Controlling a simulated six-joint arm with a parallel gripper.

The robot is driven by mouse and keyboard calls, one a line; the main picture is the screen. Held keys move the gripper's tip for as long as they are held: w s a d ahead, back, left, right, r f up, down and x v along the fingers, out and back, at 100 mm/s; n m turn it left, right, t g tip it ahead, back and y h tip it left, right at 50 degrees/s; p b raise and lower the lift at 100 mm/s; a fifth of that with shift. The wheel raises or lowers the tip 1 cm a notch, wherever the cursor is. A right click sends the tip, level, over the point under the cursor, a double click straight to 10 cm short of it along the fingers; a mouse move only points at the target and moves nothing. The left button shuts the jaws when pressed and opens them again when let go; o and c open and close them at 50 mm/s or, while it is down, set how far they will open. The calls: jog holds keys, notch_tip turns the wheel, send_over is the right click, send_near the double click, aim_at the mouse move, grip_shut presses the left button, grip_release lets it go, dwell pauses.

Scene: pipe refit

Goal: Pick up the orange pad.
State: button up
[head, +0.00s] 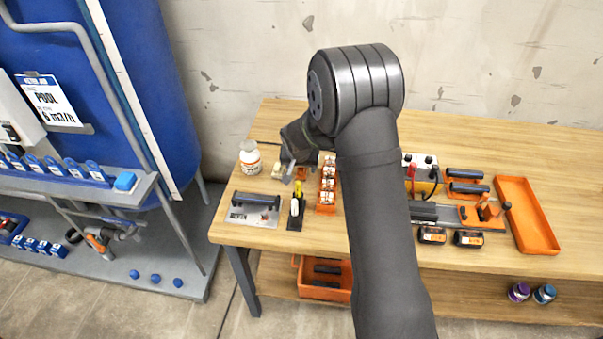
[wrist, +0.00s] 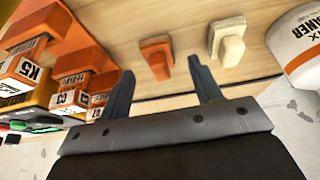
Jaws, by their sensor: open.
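The orange pad (wrist: 155,52) lies on the wooden table in the wrist view, with a small raised block on it. It appears just beyond and between the two fingertips of my gripper (wrist: 162,68). My gripper is open, with nothing between its fingers. In the head view the orange pad (head: 301,174) is a small patch beside my gripper (head: 291,172), partly hidden by it. A similar cream pad (wrist: 229,40) lies to the right of the orange pad in the wrist view.
A white bottle (head: 250,158) stands to the left in the head view. An orange rack (head: 326,208) of labelled boxes stands close on the right. A grey plate (head: 252,211) with a dark handle lies nearer the front edge. An empty orange tray (head: 537,238) is far right.

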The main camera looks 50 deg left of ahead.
jog(key=shift+x, duration=1.1)
jog(key=c, duration=1.1)
jog(key=shift+o, duration=0.2)
